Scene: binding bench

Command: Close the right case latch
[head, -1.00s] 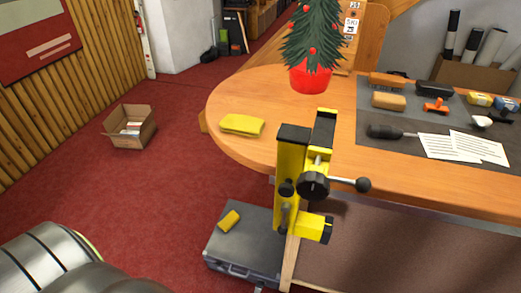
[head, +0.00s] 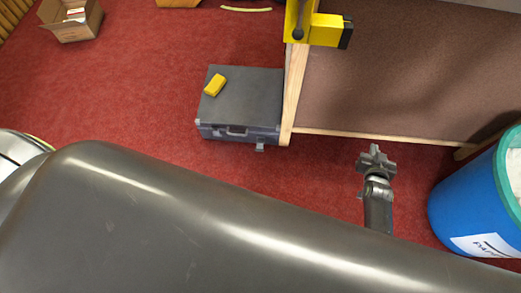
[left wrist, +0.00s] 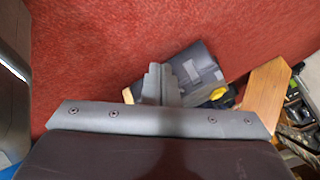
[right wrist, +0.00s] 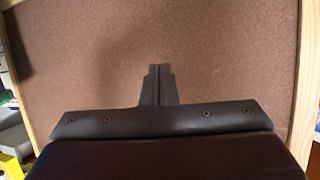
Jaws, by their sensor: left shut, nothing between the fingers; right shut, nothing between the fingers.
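The grey case (head: 240,98) lies flat on the red floor beside the bench leg, its handle side facing me in the head view. A small grey tab, seemingly the right latch (head: 260,147), sticks out at the front right of the case; its exact position is too small to tell. My right gripper (head: 374,158) is shut and empty, to the right of the case and apart from it. It also shows in the right wrist view (right wrist: 159,82) before a brown panel. My left gripper (left wrist: 160,85) is shut and empty; a grey box shape, likely the case (left wrist: 195,68), shows beyond its fingers.
A yellow block (head: 215,85) lies on the case lid. The wooden bench leg (head: 294,90) stands against its right side. The yellow clamp (head: 325,30) overhangs above. A blue bin (head: 468,205) stands at right, a cardboard box (head: 72,22) at far left. Red floor left of the case is clear.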

